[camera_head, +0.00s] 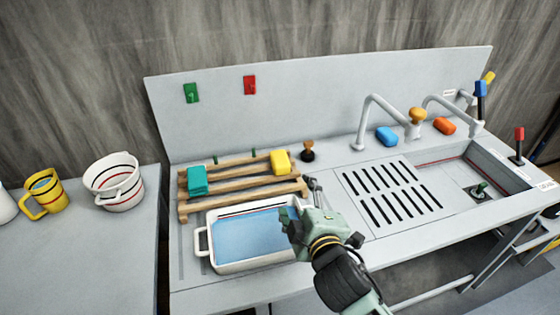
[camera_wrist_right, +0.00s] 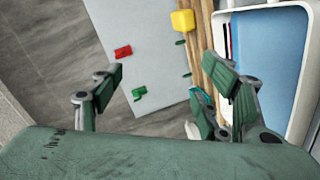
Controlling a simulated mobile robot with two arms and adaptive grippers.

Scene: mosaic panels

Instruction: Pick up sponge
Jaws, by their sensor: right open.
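A yellow sponge-like block (camera_head: 281,162) lies on the right part of the wooden slatted rack (camera_head: 240,196). A teal block (camera_head: 197,180) lies on the rack's left part. A blue block (camera_head: 386,137) and an orange block (camera_head: 444,126) lie by the taps. My right gripper (camera_head: 301,200) is open and empty over the right end of the water-filled white basin, in front of and apart from the yellow block. In the right wrist view the yellow block (camera_wrist_right: 183,20) shows beyond the open fingers (camera_wrist_right: 166,84), and the teal block is partly hidden behind one finger. My left gripper is not in view.
The white basin (camera_head: 202,243) stands in front of the rack. A wooden-handled stopper or brush (camera_head: 308,150) stands right of the yellow block. A slotted drain (camera_head: 395,190), taps (camera_head: 368,118) and a sink lie right. A yellow jug (camera_head: 45,195) and white pot (camera_head: 115,190) stand left.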

